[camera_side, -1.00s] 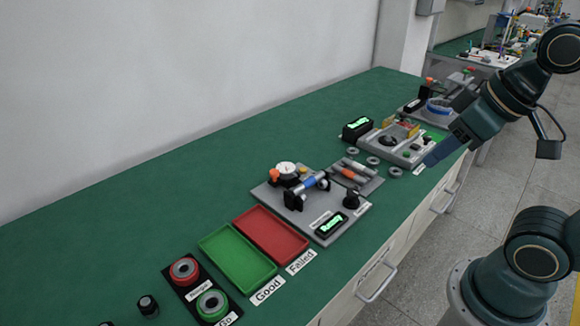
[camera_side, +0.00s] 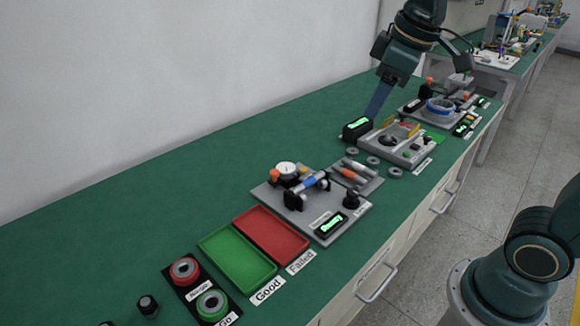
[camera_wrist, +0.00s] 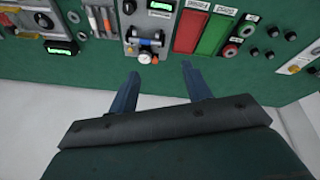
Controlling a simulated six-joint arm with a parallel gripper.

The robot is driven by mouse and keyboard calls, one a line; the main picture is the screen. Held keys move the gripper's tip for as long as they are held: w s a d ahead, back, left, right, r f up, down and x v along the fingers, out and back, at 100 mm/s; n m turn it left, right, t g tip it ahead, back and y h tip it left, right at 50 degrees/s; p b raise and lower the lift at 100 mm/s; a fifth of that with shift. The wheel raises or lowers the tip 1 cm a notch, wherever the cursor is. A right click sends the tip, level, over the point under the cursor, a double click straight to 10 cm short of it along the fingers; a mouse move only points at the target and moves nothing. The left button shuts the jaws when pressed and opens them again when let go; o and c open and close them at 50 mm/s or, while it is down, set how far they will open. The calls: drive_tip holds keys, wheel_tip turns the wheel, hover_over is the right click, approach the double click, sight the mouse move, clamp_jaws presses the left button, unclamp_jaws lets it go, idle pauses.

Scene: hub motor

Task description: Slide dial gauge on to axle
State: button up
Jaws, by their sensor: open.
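The dial gauge (camera_side: 286,169), with a white round face and an orange part beside it, stands at the back of a grey test plate (camera_side: 332,227). The axle (camera_side: 310,182), with a blue middle band, lies across black supports just in front of the gauge. The gauge (camera_wrist: 144,58) and axle (camera_wrist: 147,42) also show in the wrist view, beyond my fingertips. My gripper (camera_side: 372,114) is over the back of the bench, right of the gauge in the side view. In the wrist view my gripper (camera_wrist: 160,70) has its two blue fingers apart, with nothing between them.
A red tray (camera_side: 270,234) and green tray (camera_side: 237,259) lie left of the plate. A holder with spare axles (camera_side: 352,172), grey rings (camera_side: 395,171) and another station (camera_side: 405,150) stand to its right. A black display (camera_side: 357,129) is close below my gripper. The bench's back strip is clear.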

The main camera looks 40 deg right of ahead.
drive_tip(key=w+n+g, duration=0.1)
drive_tip(key=w+n, duration=0.1)
drive_tip(key=w, duration=0.6)
drive_tip(key=n+g, duration=0.3)
drive_tip(key=n, duration=0.4)
hover_over(274, 171)
wheel_tip(274, 171, down, 16)
drive_tip(key=shift+s+f, duration=0.1)
drive_tip(key=shift+f, duration=0.15)
wheel_tip(274, 171, down, 14)
drive_tip(key=shift+r, duration=0.25)
clamp_jaws()
